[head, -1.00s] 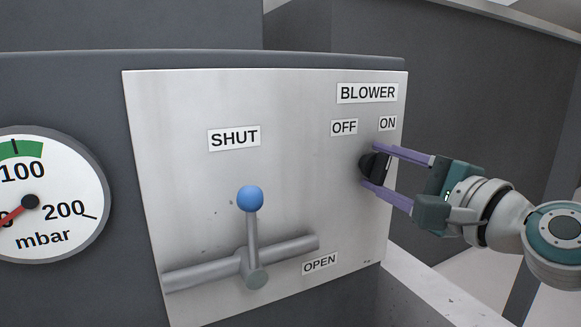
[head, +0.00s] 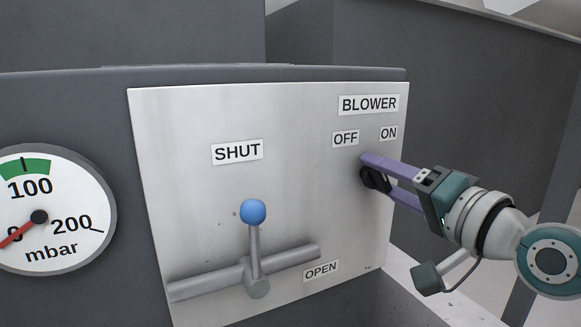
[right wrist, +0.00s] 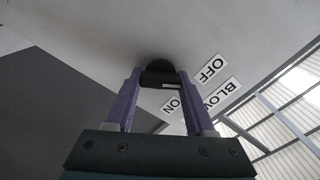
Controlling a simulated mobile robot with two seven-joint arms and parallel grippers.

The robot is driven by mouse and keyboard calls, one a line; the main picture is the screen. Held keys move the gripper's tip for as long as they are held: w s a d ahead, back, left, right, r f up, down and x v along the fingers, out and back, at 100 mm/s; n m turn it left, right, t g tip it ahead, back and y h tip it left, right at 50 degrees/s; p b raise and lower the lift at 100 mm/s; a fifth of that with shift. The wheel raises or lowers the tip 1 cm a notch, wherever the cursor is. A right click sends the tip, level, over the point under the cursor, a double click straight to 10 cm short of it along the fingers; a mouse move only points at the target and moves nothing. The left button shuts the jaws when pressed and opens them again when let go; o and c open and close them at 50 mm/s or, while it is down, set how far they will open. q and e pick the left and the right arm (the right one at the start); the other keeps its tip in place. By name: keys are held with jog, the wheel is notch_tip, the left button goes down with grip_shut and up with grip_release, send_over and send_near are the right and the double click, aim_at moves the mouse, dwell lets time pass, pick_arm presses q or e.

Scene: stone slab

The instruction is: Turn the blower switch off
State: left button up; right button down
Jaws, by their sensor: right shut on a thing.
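The black blower knob (head: 370,181) sits on the light metal panel (head: 190,200), below the OFF label (head: 345,139) and the ON label (head: 389,133). My right gripper (head: 374,174) has its two purple fingers closed on the knob from the right, partly hiding it. In the right wrist view the knob (right wrist: 159,72) lies between the fingertips. My left gripper is not in view.
A pipe valve lever with a blue ball (head: 253,211) stands upright left of the knob, between the SHUT (head: 237,151) and OPEN (head: 321,270) labels. A pressure gauge (head: 60,190) is at the far left.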

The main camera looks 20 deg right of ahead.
jog(key=shift+n, duration=0.6)
jog(key=shift+c, duration=1.2)
grip_release()
jog(key=s+p, duration=0.2)
jog(key=s, duration=0.8)
jog(key=shift+d, duration=0.4)
jog(key=shift+a+r, duration=0.1)
